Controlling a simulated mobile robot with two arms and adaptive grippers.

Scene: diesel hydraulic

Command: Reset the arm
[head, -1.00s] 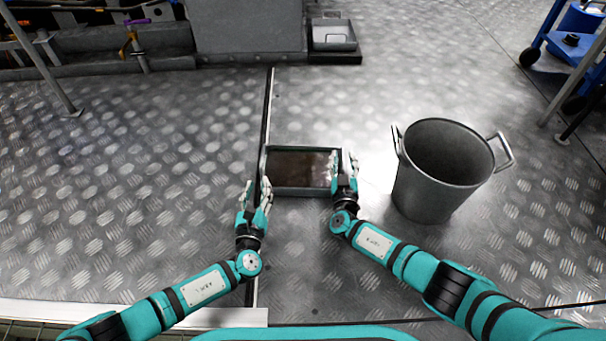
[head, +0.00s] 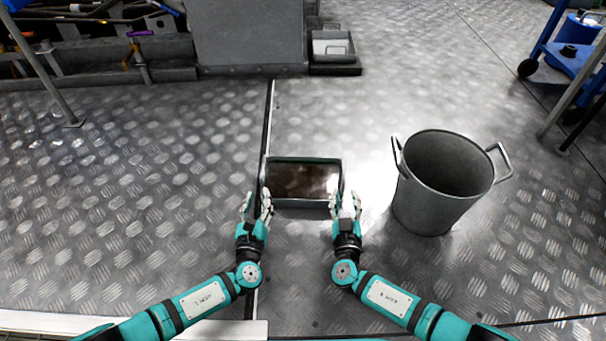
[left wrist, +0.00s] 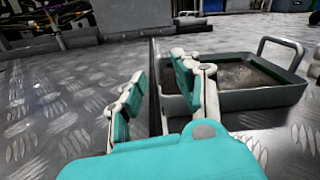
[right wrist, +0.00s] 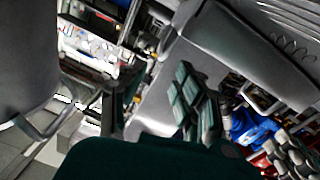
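My left gripper (head: 257,207) is teal and white. It is open and empty just in front of the left end of a grey metal tray (head: 305,205), which holds dark brown liquid. Its two fingers stand apart in the left wrist view (left wrist: 165,85), with the tray (left wrist: 262,98) beyond them to the right. My right gripper (head: 346,206) is in front of the tray's right end. Its fingers are apart with nothing between them, and they also show apart in the right wrist view (right wrist: 155,100). Neither gripper visibly holds the tray.
A grey metal bucket (head: 440,200) with two handles stands on the floor to the right of the tray. A blue cart (head: 565,55) is at the upper right. A small grey bin (head: 333,45) and machinery line the back. The patterned metal floor is clear on the left.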

